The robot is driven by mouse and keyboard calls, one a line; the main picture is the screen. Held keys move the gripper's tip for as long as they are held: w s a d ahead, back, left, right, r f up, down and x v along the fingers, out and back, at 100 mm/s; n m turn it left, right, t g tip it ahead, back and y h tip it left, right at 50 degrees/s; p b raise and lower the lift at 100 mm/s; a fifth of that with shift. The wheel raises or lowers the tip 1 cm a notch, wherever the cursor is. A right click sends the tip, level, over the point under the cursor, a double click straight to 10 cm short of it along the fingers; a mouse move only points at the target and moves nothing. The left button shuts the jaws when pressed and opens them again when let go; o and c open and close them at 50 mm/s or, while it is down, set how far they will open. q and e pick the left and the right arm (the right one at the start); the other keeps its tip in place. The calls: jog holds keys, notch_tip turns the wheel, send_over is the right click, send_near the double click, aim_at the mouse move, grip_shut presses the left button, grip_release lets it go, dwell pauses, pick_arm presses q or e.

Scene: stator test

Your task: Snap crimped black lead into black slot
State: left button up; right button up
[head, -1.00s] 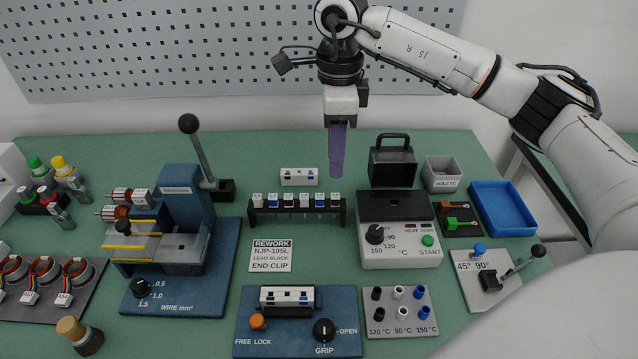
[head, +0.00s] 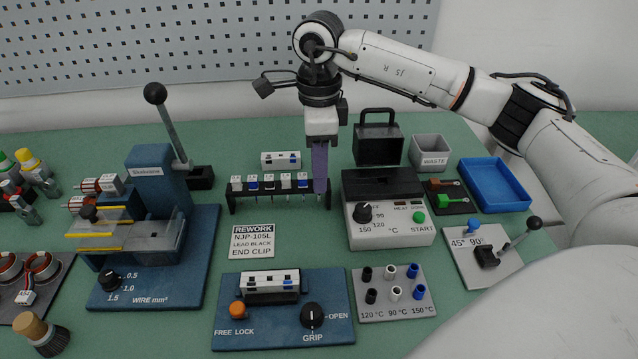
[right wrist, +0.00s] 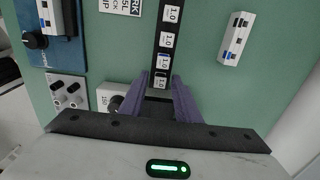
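Several leads with white tags stand in a black rack (head: 281,200). Some tags have blue below and others dark; the lead colours are too small to tell. My right gripper (head: 320,190) is down at the rack's right end, hiding the end lead in the head view. In the right wrist view its purple fingers (right wrist: 170,88) are apart, with the end tag (right wrist: 160,80) between their tips. A white connector housing (head: 270,279) with black and blue slots sits in the blue grip fixture (head: 225,343). My left gripper is out of view.
A second white housing (head: 281,155) lies behind the rack. The heater box (head: 390,237) stands close right of the gripper. A wire stripper with a tall lever (head: 160,190) stands left. A rework card (head: 252,241) lies flat between rack and fixture.

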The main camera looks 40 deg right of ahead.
grip_shut()
jog(key=shift+r, duration=0.1)
jog(key=shift+r+p, duration=2.1)
jog(key=shift+r, duration=0.8)
